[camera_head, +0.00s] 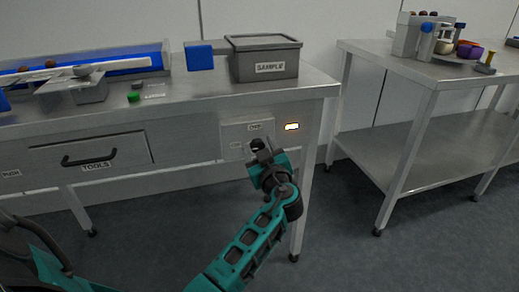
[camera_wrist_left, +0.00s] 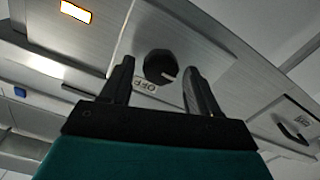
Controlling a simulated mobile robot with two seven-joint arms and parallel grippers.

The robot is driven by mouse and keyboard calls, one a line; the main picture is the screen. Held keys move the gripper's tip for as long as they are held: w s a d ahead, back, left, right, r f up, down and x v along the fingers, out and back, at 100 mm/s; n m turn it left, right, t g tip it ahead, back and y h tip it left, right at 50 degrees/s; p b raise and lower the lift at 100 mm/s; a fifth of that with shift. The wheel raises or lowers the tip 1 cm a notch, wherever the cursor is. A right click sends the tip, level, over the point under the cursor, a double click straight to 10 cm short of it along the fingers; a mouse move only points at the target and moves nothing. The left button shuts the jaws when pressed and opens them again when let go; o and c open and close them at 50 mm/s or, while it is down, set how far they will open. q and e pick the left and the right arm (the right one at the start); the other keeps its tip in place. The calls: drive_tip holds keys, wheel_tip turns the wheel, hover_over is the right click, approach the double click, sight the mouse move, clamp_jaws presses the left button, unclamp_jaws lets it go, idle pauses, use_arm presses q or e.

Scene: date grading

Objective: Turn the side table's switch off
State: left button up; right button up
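The side table's switch is a round black knob (camera_wrist_left: 157,64) on a metal front panel (camera_head: 231,131). In the left wrist view a white mark on the knob points to the right and slightly down, not at the OFF label (camera_wrist_left: 145,84). An orange-white lamp (camera_head: 292,126) on the table front is lit; it also shows in the left wrist view (camera_wrist_left: 76,12). My left gripper (camera_head: 258,147) is at the panel, open, with the knob between its two fingers and a gap visible on both sides. My right gripper is not in view.
A grey SAMPLE bin (camera_head: 266,66) with a blue block beside it stands on the table (camera_head: 190,100). A TOOLS drawer with a dark handle (camera_head: 90,158) is to the left. A second metal table (camera_head: 455,75) stands at the right, with open floor between.

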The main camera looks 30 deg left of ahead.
use_arm(q)
drive_tip(key=c, duration=0.9)
